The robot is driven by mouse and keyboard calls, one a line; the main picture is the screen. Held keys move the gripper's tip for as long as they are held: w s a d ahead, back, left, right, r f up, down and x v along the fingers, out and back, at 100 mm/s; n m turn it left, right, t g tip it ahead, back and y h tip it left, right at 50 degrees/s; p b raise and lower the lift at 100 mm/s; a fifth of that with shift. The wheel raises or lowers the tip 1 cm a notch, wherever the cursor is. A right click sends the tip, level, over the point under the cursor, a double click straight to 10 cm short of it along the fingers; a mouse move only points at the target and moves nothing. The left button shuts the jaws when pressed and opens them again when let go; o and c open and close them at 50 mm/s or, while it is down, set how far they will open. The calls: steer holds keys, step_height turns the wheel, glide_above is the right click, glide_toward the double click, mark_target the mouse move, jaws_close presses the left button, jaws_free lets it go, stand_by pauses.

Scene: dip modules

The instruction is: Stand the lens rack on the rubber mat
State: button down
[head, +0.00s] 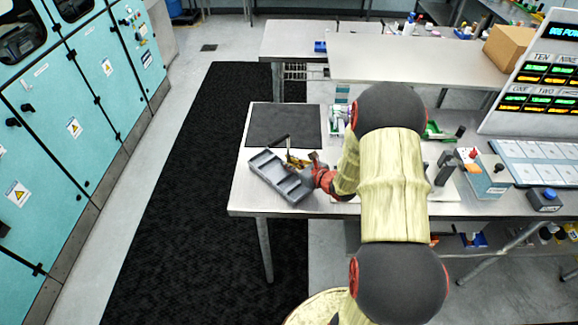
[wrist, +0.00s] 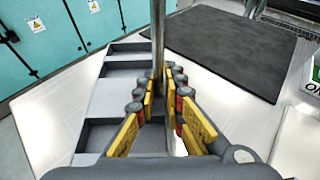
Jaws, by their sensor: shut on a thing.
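The lens rack is a grey tray with open compartments (head: 279,178) at the left end of the workbench, with a thin dark bar above it. My gripper (head: 293,160) is at the rack's upper side. In the wrist view, my gripper (wrist: 159,82) is shut on an upright grey post, and the rack's compartments (wrist: 112,83) spread to the left below the fingers. The rubber mat (head: 285,124) lies flat and dark on the bench just behind the rack. It also shows in the wrist view (wrist: 232,48), beyond the post. I cannot tell whether the rack touches the bench.
The bare bench top (head: 245,198) shows around the rack. My arm hides part of the bench to the right. A teal-grey device (head: 484,172) and a pale blue panel (head: 535,165) stand farther right. Teal cabinets (head: 70,130) line the left side. The mat looks empty.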

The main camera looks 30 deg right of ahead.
steer(key=shift+f, duration=0.4)
steer(key=shift+f, duration=0.2)
steer(key=c, duration=1.9)
jaws_free()
